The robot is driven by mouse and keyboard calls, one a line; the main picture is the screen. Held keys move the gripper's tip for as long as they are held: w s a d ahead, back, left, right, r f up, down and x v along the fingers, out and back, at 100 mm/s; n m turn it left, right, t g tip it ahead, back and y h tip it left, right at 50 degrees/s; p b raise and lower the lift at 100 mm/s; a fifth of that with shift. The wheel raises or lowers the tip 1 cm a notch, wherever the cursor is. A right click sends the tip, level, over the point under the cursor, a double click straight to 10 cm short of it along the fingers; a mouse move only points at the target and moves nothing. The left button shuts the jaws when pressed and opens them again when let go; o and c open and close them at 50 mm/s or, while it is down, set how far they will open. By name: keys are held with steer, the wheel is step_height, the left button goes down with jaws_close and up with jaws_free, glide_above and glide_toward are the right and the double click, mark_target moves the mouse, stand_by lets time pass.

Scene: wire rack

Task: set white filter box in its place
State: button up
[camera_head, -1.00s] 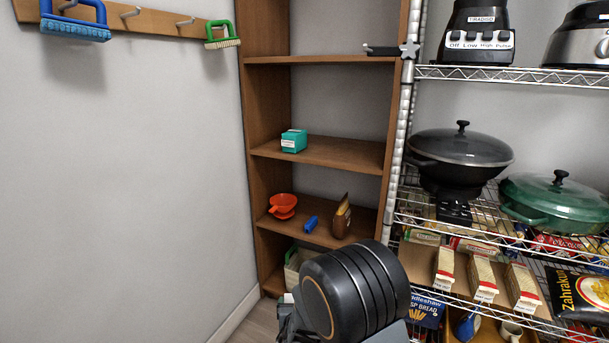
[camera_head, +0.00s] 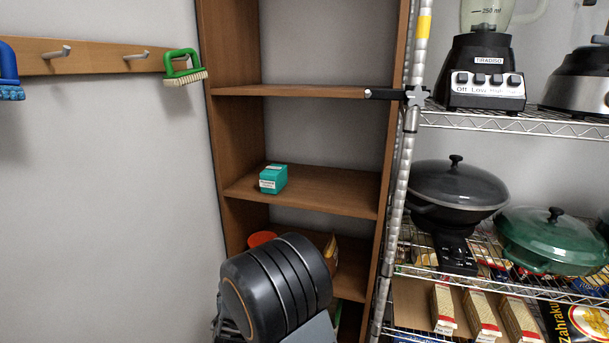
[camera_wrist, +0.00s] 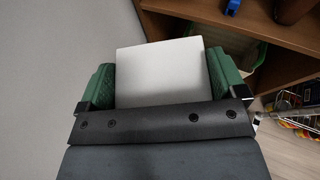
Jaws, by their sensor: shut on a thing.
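The white filter box (camera_wrist: 158,72) is between the two green finger pads of my gripper (camera_wrist: 160,80) in the wrist view, which is shut on it. Its pale flat face fills the space between the pads. In the head view my dark arm (camera_head: 275,290) hides the gripper and the box. A wooden shelf unit (camera_head: 310,190) stands ahead. Its middle shelf holds a teal box (camera_head: 273,179) at the left, with bare board to the right of it.
A lower shelf holds an orange funnel-like item (camera_head: 262,238) and a brown bag (camera_head: 331,254), partly hidden. To the right, a wire rack (camera_head: 520,125) holds a blender (camera_head: 485,75), a black pan (camera_head: 457,185) and a green pan (camera_head: 550,240). A hook rail (camera_head: 100,54) is on the left wall.

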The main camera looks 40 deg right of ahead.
steer(key=s+d+r+m+g+h+p, duration=0.1)
steer(key=s+d+r+m+h+p, duration=0.1)
steer(key=d+r+p, duration=0.7)
steer(key=s+d+r+m+g+h+p, duration=0.15)
steer(key=d+r+p, duration=0.3)
steer(key=r, duration=0.85)
steer(key=s+d+r+m+g+h+p, duration=0.1)
steer(key=s+d+r+m+g+p, duration=0.15)
steer(key=d+r+p, duration=0.65)
steer(key=w+d+p, duration=0.2)
steer(key=w+d, duration=0.6)
steer(key=d, duration=0.5)
steer(key=shift+w+d+f+t, duration=0.3)
steer(key=shift+d+f, duration=0.05)
steer(key=shift+f, duration=0.2)
steer(key=o, duration=1)
steer(key=shift+o, duration=0.2)
